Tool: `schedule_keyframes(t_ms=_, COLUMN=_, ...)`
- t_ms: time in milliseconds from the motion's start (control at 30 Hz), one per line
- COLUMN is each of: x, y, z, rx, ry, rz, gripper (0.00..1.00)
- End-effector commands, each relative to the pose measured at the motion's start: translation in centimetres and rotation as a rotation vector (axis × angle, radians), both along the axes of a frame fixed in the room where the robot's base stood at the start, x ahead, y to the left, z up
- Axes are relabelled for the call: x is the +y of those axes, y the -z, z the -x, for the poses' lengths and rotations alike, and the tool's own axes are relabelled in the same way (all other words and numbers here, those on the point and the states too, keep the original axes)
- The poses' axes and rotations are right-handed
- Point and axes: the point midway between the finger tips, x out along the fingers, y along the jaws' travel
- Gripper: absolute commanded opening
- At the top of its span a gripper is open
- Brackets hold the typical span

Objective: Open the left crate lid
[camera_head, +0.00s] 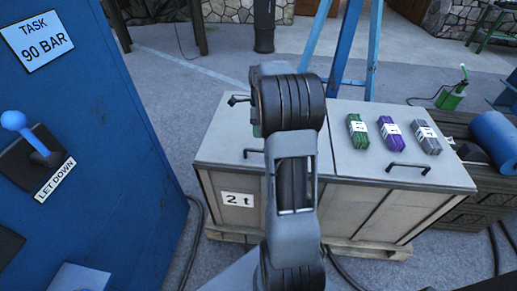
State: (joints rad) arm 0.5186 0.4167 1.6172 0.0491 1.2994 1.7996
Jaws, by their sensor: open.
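The left crate lid (225,130) is the pale left half of the top of a wide crate (237,215) marked "2 t". It lies flat and closed. Its dark handle (253,153) is near the front edge, just left of my arm. My arm rises through the middle of the view and covers the right part of this lid. My gripper cannot be made out; it seems hidden behind the arm. A small dark piece shows left of my arm's top, and I cannot tell what it is. The right lid (350,185) is also closed, with its own handle (408,167).
Green (357,131), purple (390,132) and grey (426,137) bundles lie on the right lid. A blue panel (105,120) with a lever (28,130) stands close on the left. Blue stand legs (345,45) rise behind the crate. Cables run along the floor.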

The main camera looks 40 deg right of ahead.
Motion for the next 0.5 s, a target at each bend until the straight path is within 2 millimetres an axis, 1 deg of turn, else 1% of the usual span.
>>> schedule_keyframes(t_ms=33, x=0.2, y=1.2, z=0.2, rx=0.003, ry=-0.001, rz=-0.002, gripper=0.42)
schedule_keyframes(t_ms=200, x=0.6, y=4.1, z=0.6, rx=0.003, ry=-0.002, rz=-0.002, gripper=0.42)
schedule_keyframes(t_ms=333, x=0.8, y=5.7, z=0.8, rx=0.002, ry=-0.002, rz=-0.001, gripper=0.42)
schedule_keyframes(t_ms=500, x=1.0, y=7.0, z=1.0, rx=0.000, ry=-0.003, rz=0.000, gripper=0.42)
